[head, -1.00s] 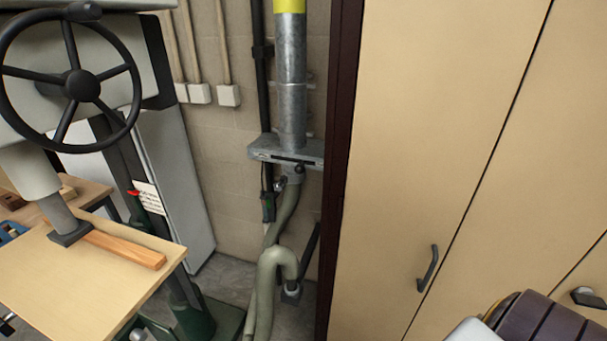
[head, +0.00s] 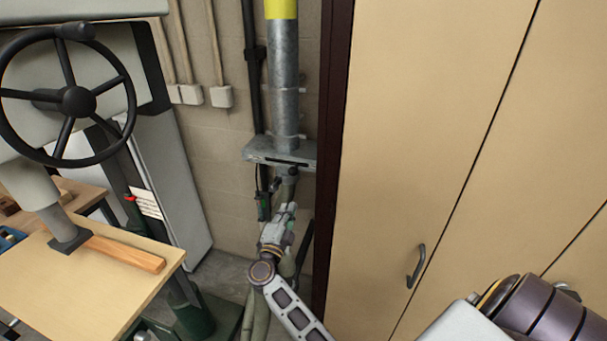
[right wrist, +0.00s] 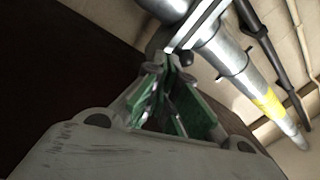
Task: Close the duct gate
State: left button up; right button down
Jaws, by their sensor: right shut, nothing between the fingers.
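The duct gate (head: 262,153) is a flat grey metal plate housing set across the vertical metal duct (head: 285,90), with a dark slot along its front edge. A small dark knob (head: 276,184) shows just under it. My right gripper (head: 290,207) is below the gate in front of the hose, pointing up, with its fingers shut and empty. In the right wrist view the shut fingertips (right wrist: 172,62) lie close to the gate plate (right wrist: 197,22) in the picture. Whether they touch anything there I cannot tell. My left gripper is out of view.
A tall beige cabinet (head: 420,120) with a dark side edge stands close at the right of the duct. A machine with a black handwheel (head: 78,102) and a wooden table (head: 80,285) is at the left. A pale hose (head: 260,310) hangs below the gate.

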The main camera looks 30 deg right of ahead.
aim_at(295, 169)
jog(key=s+d+r+m+g+h, duration=0.1)
jog(key=s+d+r+m+g, duration=0.2)
jog(key=r+m, duration=0.3)
jog(key=shift+d+r+g+p, duration=0.15)
jog(key=shift+r+g+p, duration=0.3)
jog(key=shift+r+g, duration=0.35)
jog(key=shift+d, duration=0.15)
jog(key=w+d+p, duration=0.3)
jog(key=w+d, duration=0.2)
jog(key=w, duration=0.2)
jog(key=shift+w+d, duration=0.2)
jog(key=shift+f, duration=0.1)
